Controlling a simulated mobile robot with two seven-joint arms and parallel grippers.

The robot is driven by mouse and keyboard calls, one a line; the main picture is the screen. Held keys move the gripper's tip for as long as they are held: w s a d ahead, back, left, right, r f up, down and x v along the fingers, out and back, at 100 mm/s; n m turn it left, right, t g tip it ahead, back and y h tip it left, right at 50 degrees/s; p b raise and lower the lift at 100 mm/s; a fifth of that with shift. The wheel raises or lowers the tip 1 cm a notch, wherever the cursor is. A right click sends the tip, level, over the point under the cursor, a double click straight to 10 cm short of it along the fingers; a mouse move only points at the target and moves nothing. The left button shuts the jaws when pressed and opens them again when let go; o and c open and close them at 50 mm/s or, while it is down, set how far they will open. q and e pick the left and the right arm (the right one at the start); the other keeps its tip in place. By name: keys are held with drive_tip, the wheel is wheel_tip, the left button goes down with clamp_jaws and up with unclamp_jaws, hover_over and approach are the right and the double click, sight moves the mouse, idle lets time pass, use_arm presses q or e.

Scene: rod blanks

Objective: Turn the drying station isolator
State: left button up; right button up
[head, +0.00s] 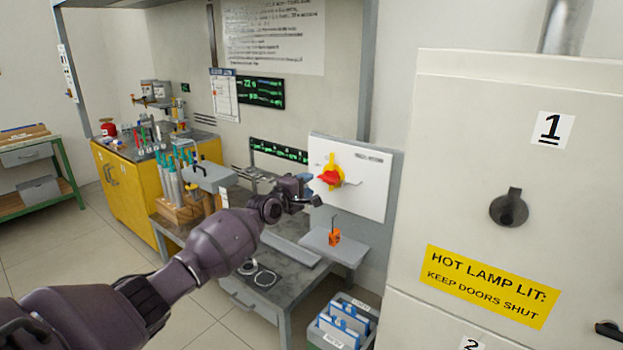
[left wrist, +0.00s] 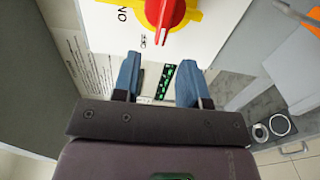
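The isolator is a red rotary handle (head: 329,178) on a yellow plate (head: 337,162), fixed to a white wall panel (head: 368,192). In the left wrist view the red handle (left wrist: 165,12) shows at the top edge, partly cut off. Its white-striped end points down the picture, near a small label. An "ON" mark lies to its left. My left gripper (head: 312,192) is just left of and below the handle in the head view. In the left wrist view my gripper (left wrist: 159,82) has its blue fingers apart and nothing between them. My right gripper is not in view.
A small shelf (head: 318,247) with an orange padlock-like item (head: 334,237) juts out below the panel. A large pale cabinet (head: 470,150) with a black knob (head: 509,209) stands close on the right. A bin of blue folders (head: 341,322) sits below.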

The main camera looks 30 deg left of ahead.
use_arm(q)
drive_tip(key=s, duration=0.4)
drive_tip(key=s+p, duration=0.1)
drive_tip(key=s, duration=0.1)
drive_tip(key=shift+a, duration=0.3)
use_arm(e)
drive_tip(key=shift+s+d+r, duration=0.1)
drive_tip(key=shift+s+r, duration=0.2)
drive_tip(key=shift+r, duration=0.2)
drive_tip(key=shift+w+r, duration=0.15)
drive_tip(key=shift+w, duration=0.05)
